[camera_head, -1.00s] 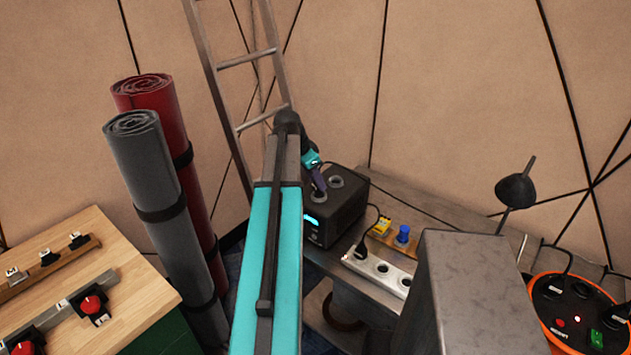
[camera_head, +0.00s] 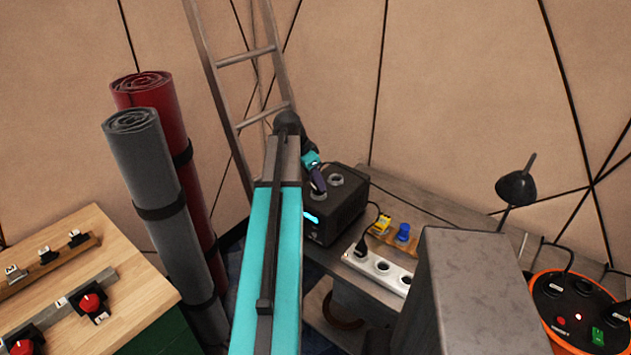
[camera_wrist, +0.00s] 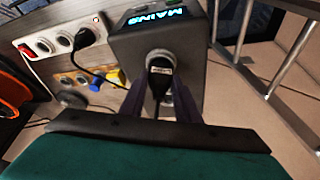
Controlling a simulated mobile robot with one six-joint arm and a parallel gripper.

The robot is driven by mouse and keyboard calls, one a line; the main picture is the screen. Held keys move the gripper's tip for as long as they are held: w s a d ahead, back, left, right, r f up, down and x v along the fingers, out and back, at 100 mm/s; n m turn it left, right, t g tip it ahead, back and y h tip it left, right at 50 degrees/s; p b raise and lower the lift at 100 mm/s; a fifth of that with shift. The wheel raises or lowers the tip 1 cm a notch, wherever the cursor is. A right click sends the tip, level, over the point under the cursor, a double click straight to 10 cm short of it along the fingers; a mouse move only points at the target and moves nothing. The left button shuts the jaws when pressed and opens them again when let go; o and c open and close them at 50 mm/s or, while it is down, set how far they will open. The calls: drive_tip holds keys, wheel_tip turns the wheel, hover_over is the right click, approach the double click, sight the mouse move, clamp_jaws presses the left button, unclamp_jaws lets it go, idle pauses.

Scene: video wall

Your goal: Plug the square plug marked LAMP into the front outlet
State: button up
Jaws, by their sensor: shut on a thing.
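My gripper (camera_head: 318,183) is over the top of the black power box (camera_head: 345,217), which has two round grey outlets. In the wrist view my gripper (camera_wrist: 160,92) is shut on a black plug (camera_wrist: 159,80) with a small white label, too small to read. The plug's head is at the outlet (camera_wrist: 152,56) nearer the lit MAINS display, overlapping its ring. I cannot tell how deep it sits. The other outlet (camera_head: 336,180) is empty in the head view; in the wrist view it is mostly hidden behind the plug and cord.
A white power strip (camera_head: 381,268) with a black plug in it lies beside the box. Yellow (camera_head: 382,225) and blue (camera_head: 403,232) plugs stand behind it. A ladder (camera_head: 247,62) leans close behind the box. An orange-rimmed reel (camera_head: 580,310) is at the right.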

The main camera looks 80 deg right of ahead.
drive_tip(key=shift+f, duration=0.35)
idle(0.3)
drive_tip(key=o, duration=1.7)
drive_tip(key=shift+c, duration=0.2)
drive_tip(key=shift+s+r, duration=0.1)
drive_tip(key=shift+r, duration=0.1)
drive_tip(key=shift+r+p, duration=1.45)
drive_tip(key=shift+r, duration=1.4)
